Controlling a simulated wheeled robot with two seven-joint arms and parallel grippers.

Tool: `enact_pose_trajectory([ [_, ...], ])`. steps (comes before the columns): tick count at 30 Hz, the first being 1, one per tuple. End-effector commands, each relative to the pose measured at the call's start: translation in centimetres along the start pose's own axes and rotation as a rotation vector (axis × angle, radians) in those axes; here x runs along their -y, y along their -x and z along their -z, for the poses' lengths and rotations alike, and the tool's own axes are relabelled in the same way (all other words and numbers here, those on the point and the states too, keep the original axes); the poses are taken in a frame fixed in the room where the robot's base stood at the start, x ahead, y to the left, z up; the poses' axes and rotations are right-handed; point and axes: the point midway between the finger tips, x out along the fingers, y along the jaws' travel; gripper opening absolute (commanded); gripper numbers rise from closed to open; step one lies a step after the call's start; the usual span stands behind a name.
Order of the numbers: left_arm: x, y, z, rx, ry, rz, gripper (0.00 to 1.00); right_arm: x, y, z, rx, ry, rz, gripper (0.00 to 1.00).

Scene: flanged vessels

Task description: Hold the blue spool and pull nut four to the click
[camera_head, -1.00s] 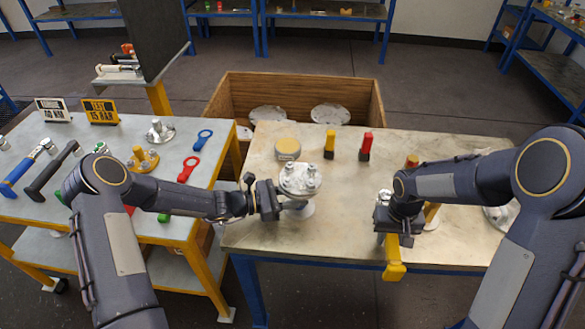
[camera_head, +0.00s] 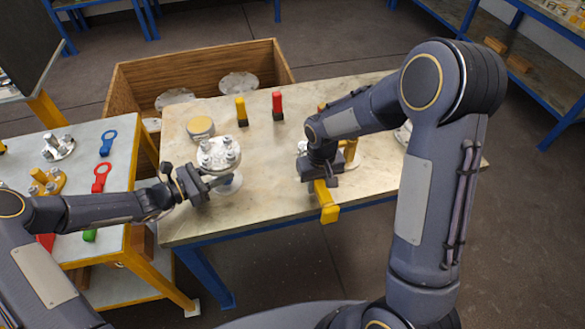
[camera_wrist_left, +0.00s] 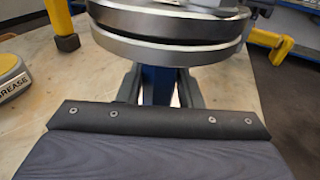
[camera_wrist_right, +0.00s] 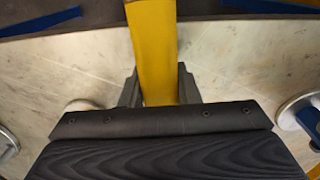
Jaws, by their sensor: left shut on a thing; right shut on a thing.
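The blue spool stands upright on the pale table, its silver flange pair (camera_head: 218,153) on top with several bolts and nuts. I cannot tell which nut is four. My left gripper (camera_head: 204,183) is shut on the spool below the flanges. In the left wrist view the blue neck (camera_wrist_left: 158,86) sits between the fingers, under the two stacked flange discs (camera_wrist_left: 165,28). My right gripper (camera_head: 321,182) is shut on a yellow bar-like tool (camera_head: 327,205) near the table's front edge, apart from the spool. The yellow bar (camera_wrist_right: 152,45) also runs between the fingers in the right wrist view.
A grease tin (camera_head: 201,127), a yellow-topped marker (camera_head: 241,112) and a red-topped one (camera_head: 278,107) stand behind the spool. A wooden crate (camera_head: 200,62) is behind the table (camera_head: 255,170). A side table at left holds red and blue rings and flanged parts.

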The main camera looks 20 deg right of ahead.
Motion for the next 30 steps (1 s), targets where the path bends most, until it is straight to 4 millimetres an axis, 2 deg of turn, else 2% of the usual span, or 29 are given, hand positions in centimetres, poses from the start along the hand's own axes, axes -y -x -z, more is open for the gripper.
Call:
enact_pose_trajectory([
  [5,-0.1,0.0,0.0,0.000,0.001,-0.002,0.14,2.9,3.0,2.4,-0.016,0.124,0.001,0.00],
  [10,-0.1,0.0,0.0,0.000,0.001,-0.002,0.14,7.7,8.2,4.8,-0.027,0.325,0.002,0.00],
  [14,-0.1,0.0,0.0,0.000,0.001,-0.002,0.14,11.4,12.5,5.7,-0.032,0.475,0.006,0.00],
  [18,-0.1,0.0,0.0,0.000,0.001,-0.002,0.14,14.6,16.3,5.4,-0.028,0.614,0.009,0.00],
  [24,-0.1,0.0,0.0,0.000,0.001,-0.002,0.14,17.0,19.3,4.4,-0.009,0.742,0.003,0.00],
  [30,-0.1,0.0,0.0,0.000,0.001,-0.002,0.14,17.4,19.4,4.1,0.000,0.771,0.000,0.00],
])
